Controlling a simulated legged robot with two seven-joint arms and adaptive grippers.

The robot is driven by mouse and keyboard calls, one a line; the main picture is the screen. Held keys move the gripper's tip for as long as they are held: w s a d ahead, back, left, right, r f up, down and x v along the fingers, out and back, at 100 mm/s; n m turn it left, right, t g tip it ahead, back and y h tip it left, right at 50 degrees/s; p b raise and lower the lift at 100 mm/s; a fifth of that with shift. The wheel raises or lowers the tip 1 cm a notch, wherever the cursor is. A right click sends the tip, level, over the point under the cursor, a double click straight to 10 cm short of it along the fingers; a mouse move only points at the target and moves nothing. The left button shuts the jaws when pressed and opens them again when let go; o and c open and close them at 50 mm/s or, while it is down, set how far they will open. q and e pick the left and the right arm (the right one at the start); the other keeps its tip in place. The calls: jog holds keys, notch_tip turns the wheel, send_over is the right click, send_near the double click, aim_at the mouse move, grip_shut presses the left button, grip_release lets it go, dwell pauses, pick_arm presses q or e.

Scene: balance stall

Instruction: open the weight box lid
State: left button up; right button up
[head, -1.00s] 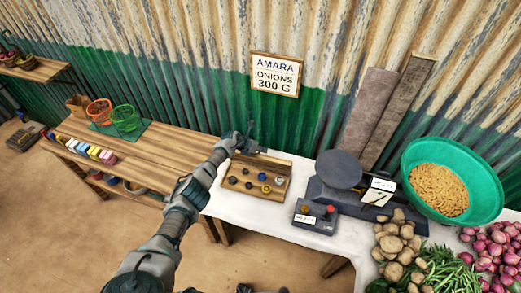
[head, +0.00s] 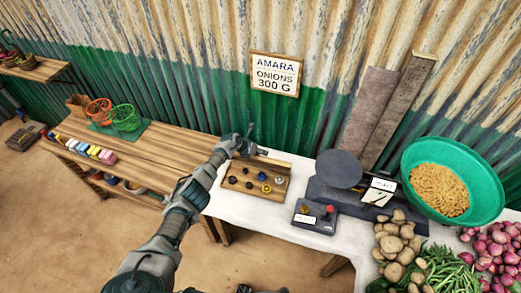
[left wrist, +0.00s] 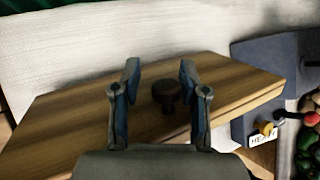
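The wooden weight box (head: 238,186) stands on the white-covered table, with several dark and brass weights showing in it in the head view. Its lid (head: 274,162) appears raised along the back side. In the left wrist view a broad wooden panel, which looks like the lid (left wrist: 75,115), carries a dark round knob (left wrist: 167,96). My left gripper (head: 255,140) is at the back left of the box by the lid. Its fingers (left wrist: 160,95) are spread and empty, with the knob showing in the gap; I see no clear contact. My right gripper is not in view.
Right of the box are a small dark box with a red knob (head: 315,216), a dark scale (head: 339,169) and a green basin (head: 478,170). Potatoes (head: 398,240) and onions (head: 497,242) lie front right. A wooden bench (head: 150,160) stands left.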

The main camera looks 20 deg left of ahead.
pick_arm(q)
jog(key=shift+w+r, duration=0.15)
jog(key=shift+w, duration=0.1)
jog(key=shift+r, duration=0.1)
jog(key=shift+s+a+r, duration=0.2)
jog(key=shift+a+r, duration=0.15)
jog(key=shift+r, duration=0.25)
jog(key=v, duration=1)
jog(key=shift+s+a, duration=0.1)
jog(key=shift+s, duration=0.15)
